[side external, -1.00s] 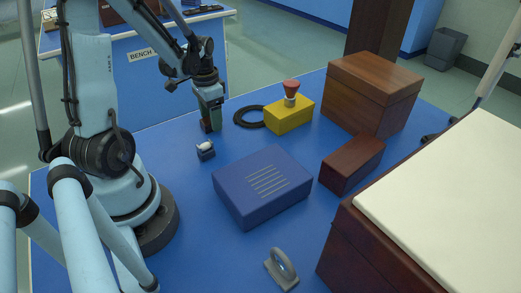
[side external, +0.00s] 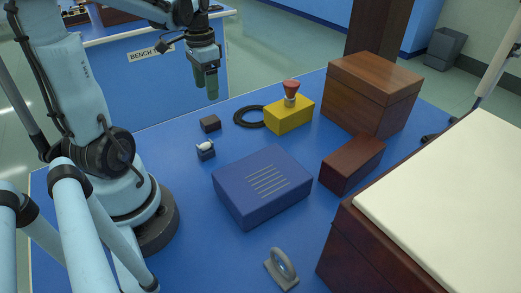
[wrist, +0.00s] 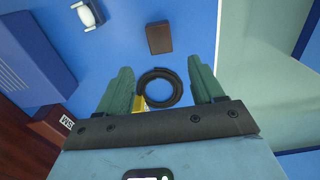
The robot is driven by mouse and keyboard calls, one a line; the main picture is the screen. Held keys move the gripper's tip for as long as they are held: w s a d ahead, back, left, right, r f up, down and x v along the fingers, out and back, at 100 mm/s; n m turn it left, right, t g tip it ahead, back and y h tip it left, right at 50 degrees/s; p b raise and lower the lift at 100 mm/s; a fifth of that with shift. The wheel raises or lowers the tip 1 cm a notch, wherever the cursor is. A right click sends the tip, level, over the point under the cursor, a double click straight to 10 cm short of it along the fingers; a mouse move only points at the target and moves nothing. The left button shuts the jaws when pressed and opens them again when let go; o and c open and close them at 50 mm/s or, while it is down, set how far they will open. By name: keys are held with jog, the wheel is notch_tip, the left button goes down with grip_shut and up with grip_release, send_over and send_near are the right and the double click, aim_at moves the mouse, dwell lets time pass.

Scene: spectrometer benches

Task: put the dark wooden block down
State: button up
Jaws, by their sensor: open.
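The dark wooden block (side external: 210,124) rests on the blue bench top, left of the black ring and behind the small dark item with a white roll. It also shows in the wrist view (wrist: 159,37), beyond the fingertips and apart from them. My gripper (side external: 207,95) is raised above the bench, open and empty. In the wrist view its two green fingers (wrist: 163,82) stand wide apart with the black ring seen between them.
A black ring (side external: 249,117) and a yellow box (side external: 289,115) with a red knob lie right of the block. A small white-topped item (side external: 205,150) and a blue case (side external: 262,187) are in front. Wooden boxes (side external: 370,95) stand at the right.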

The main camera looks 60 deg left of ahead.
jog(key=w+d+r+t, duration=0.1)
jog(key=d+t, duration=0.2)
jog(key=d, duration=0.7)
jog(key=w+d+r+t, duration=0.1)
jog(key=d+t, duration=0.3)
jog(key=d, duration=0.6)
jog(key=shift+w+d+r, duration=0.3)
jog(key=shift+r, duration=0.05)
